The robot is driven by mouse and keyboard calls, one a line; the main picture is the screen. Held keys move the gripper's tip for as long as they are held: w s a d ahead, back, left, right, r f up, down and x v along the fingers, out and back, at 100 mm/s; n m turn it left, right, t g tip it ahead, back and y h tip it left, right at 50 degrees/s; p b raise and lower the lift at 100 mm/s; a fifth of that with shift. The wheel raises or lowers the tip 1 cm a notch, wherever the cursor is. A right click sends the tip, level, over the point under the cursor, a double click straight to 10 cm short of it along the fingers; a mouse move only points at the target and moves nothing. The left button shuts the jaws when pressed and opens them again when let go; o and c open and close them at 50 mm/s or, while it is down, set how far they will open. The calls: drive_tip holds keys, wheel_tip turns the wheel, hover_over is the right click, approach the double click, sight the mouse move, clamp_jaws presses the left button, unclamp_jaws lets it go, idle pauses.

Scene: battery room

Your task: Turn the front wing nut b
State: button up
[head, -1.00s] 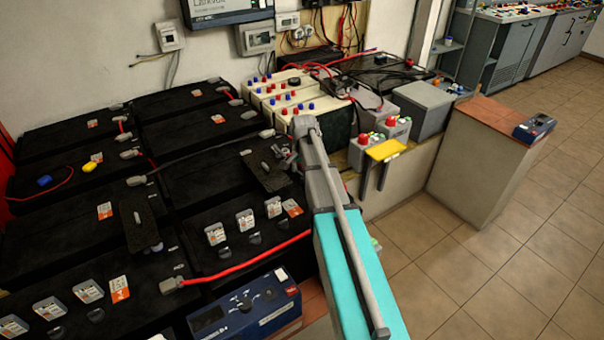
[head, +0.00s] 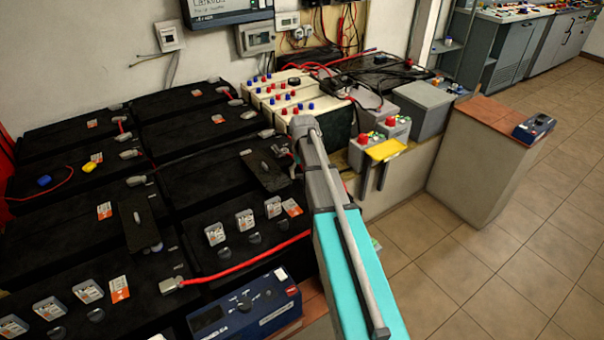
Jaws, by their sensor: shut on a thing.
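My gripper (head: 293,165) points down at the right end of the black battery bank, beside a small dark plate (head: 273,180) that lies tilted on a battery top. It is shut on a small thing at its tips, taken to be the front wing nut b. The nut is hidden behind the fingers and my arm, so I cannot see its angle. A grey wing-shaped piece (head: 265,163) shows on the dark plate, just left of my gripper. A similar dark plate (head: 140,222) lies farther left.
A red cable (head: 245,260) crosses the front battery. A blue meter (head: 245,312) stands at the front edge. White batteries (head: 262,100) with red and blue caps stand behind my gripper. A yellow-topped piece (head: 385,150) is to the right. The tiled floor (head: 500,270) is clear.

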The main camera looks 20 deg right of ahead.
drive_tip(key=shift+n, duration=1.6)
drive_tip(key=shift+w, duration=0.1)
drive_tip(key=o, duration=0.9)
drive_tip(key=shift+c, duration=0.2)
